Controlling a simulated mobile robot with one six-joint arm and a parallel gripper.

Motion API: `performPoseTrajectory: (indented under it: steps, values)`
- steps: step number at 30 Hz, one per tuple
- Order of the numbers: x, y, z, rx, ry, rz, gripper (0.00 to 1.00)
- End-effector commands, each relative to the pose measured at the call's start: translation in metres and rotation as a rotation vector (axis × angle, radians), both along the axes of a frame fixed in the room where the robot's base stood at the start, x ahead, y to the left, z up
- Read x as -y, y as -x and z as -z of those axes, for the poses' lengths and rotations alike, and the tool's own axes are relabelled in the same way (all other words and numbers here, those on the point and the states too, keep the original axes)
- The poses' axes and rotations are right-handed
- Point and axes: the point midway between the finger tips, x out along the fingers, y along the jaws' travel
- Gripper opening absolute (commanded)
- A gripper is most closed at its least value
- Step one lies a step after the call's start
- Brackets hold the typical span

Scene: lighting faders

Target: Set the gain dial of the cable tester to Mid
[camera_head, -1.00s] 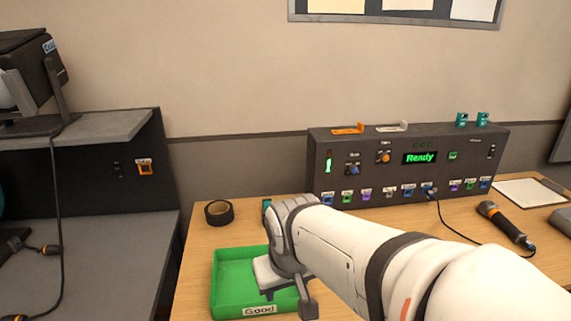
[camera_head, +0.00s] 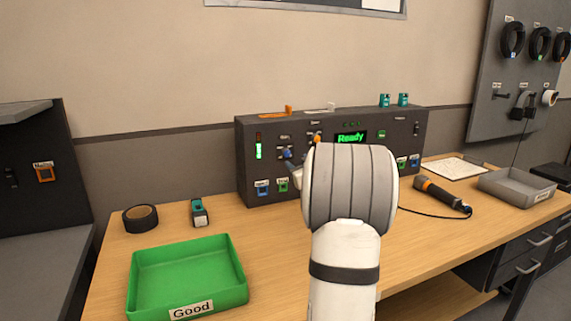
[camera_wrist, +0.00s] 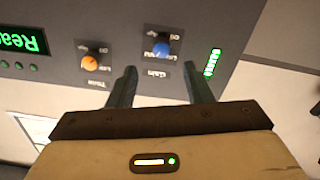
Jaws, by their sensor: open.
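The cable tester (camera_head: 262,125) is a dark box on the wooden bench, its display (camera_head: 350,138) lit "Ready". Its blue gain dial (camera_wrist: 161,49) shows in the wrist view, upside down, with small labels around it. The dial's pointer setting is too small to read. The dial also shows in the head view (camera_head: 287,154). My gripper (camera_wrist: 160,75) is open and empty, its two fingers on either side of the dial's column, with the tips short of the knob in the picture. In the head view my arm hides most of the gripper and part of the panel.
An orange dial (camera_wrist: 90,62) sits beside the gain dial, near one finger. A green level bar (camera_wrist: 212,62) is on the other side. A green tray (camera_head: 190,275), tape roll (camera_head: 141,218), cabled microphone (camera_head: 442,195) and grey tray (camera_head: 515,188) are on the bench.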

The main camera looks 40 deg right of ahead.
Motion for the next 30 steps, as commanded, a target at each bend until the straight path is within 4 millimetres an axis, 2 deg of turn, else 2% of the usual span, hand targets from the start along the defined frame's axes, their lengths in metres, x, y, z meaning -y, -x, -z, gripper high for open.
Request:
performPoseTrajectory:
  steps: [9, 13, 18, 24, 30]
  values:
    - [0.009, -0.050, 0.000, 0.000, 0.000, -0.004, 0.46]
    - [0.013, -0.064, 0.000, -0.001, 0.000, -0.003, 0.46]
    - [0.014, -0.071, -0.001, 0.000, 0.000, -0.003, 0.46]
    - [0.014, -0.071, -0.001, 0.000, -0.001, -0.003, 0.46]
    - [0.014, -0.071, -0.001, -0.001, 0.000, -0.003, 0.30]
